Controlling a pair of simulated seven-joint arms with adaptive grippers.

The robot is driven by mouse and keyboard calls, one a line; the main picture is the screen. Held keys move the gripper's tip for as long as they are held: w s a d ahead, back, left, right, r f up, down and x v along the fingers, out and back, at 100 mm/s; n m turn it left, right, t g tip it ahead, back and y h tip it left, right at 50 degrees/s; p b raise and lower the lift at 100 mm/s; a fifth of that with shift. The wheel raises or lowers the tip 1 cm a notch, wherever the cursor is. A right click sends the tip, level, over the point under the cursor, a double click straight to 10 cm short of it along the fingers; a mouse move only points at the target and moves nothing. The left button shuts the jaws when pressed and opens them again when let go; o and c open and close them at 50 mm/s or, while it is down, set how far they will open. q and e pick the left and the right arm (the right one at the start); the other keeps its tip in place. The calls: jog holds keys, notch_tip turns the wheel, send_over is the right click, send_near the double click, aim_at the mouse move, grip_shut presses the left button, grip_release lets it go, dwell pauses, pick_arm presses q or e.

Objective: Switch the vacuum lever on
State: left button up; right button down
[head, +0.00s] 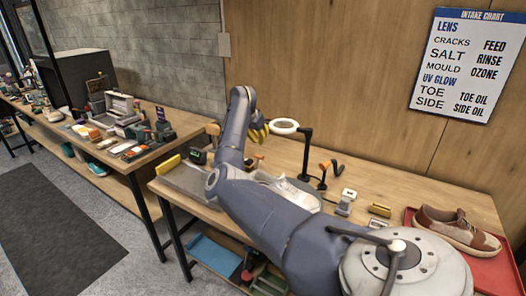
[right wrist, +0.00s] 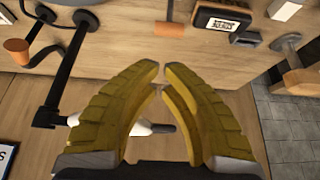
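I cannot tell for sure which part is the vacuum lever. In the head view a black fitting with an orange end (head: 325,166) stands on the bench behind the white sneaker (head: 288,190). My left gripper is out of view.
A red tray (head: 497,270) with a brown shoe (head: 455,228) lies at the bench's right end. A grey tray (head: 186,181) lies at its left end. A second, cluttered bench (head: 150,155) stands left.

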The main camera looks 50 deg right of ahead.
jog(key=x, duration=1)
dwell(0.3)
dwell(0.4)
